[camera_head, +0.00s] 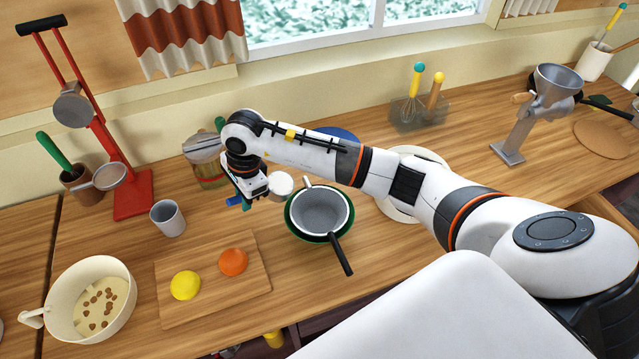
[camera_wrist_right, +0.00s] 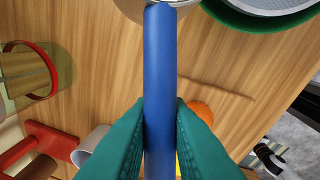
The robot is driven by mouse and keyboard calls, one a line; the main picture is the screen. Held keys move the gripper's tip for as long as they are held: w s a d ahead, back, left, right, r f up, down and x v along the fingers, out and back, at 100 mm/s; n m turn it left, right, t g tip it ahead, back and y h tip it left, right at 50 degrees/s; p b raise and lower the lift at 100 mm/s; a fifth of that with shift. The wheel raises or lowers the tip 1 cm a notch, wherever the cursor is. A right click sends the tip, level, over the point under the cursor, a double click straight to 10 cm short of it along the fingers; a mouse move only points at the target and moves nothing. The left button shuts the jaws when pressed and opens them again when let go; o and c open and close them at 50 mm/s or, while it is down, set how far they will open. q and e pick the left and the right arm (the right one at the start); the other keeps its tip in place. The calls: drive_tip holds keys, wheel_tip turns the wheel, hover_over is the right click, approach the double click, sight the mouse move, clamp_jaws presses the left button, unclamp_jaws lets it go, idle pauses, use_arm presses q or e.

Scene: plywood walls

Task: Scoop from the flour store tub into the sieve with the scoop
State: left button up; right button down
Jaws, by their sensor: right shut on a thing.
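My right gripper (camera_head: 250,200) is shut on the blue handle of the scoop (camera_wrist_right: 159,60). In the head view the scoop's round cup (camera_head: 280,186), with white content showing at its top, is held just left of the sieve. The grey sieve (camera_head: 320,212), with a black handle toward the front right, rests in a green bowl (camera_head: 292,226). A clear tub with a red rim, which looks like the flour store tub (camera_head: 211,180), stands behind my right wrist, partly hidden. It shows in the wrist view (camera_wrist_right: 53,70) at the left. My left gripper is out of view.
A board (camera_head: 215,302) with a lemon (camera_head: 185,286) and an orange (camera_head: 233,262) lies in front. A grey cup (camera_head: 168,218), a red stand (camera_head: 132,196) and a cream bowl (camera_head: 62,285) are at the left. A plate (camera_head: 398,208) is partly under my arm.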

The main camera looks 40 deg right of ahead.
drive_tip(key=shift+s+d+r, duration=0.2)
drive_tip(key=shift+r, duration=0.05)
drive_tip(key=shift+a+r+t+p, duration=0.1)
drive_tip(key=shift+r+t+p, duration=0.2)
drive_tip(key=shift+p, duration=0.15)
drive_tip(key=shift+s+d+r+t+y+p, duration=0.3)
drive_tip(key=shift+s+r+y+p, duration=0.1)
drive_tip(key=shift+s+r, duration=0.1)
drive_tip(key=shift+s+d+r+t, duration=0.3)
drive_tip(key=shift+s+r, duration=0.1)
drive_tip(key=shift+a+p, duration=0.15)
drive_tip(key=shift+p, duration=0.15)
